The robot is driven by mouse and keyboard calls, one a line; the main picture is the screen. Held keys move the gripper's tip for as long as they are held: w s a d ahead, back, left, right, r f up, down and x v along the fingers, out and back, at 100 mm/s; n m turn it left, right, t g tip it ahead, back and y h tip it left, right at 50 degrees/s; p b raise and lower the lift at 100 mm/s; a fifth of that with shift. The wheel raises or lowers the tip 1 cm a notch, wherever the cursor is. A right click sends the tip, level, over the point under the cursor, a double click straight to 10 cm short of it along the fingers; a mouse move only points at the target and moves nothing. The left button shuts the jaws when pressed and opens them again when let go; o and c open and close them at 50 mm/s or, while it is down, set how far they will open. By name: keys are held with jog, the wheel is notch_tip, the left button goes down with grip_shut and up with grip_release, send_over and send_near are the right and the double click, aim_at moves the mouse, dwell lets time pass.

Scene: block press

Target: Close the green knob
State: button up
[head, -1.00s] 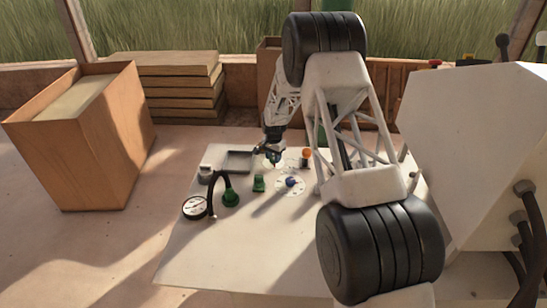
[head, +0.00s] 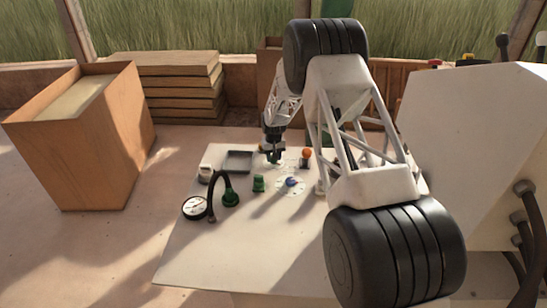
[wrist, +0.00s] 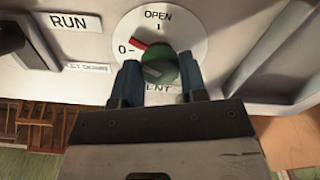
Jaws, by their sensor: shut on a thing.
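The green knob (wrist: 163,70) sits on a round white dial plate (wrist: 190,22) in the wrist view. The plate is marked OPEN, I and 0, with a red mark (wrist: 138,44) near the 0. A grey part shows on the knob's lower left. Lettering below it, ending in "ENT", is partly covered. My gripper (wrist: 160,80) is shut on the knob, with one blue-grey finger on each side. In the head view my gripper (head: 274,158) points down at the panel's far side and mostly hides the knob.
On the white panel (head: 225,255) stand a blue knob (head: 291,182), an orange-topped knob (head: 307,153), a green block-like part (head: 258,184), a hose (head: 213,190) and a gauge (head: 194,208). A shallow grey tray (head: 238,161) lies left of my gripper. A large pale housing (head: 475,150) stands right.

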jog(key=n, duration=0.5)
jog(key=shift+n, duration=0.3)
dwell(0.4)
jog(key=o, duration=0.9)
jog(key=shift+r, duration=3.9)
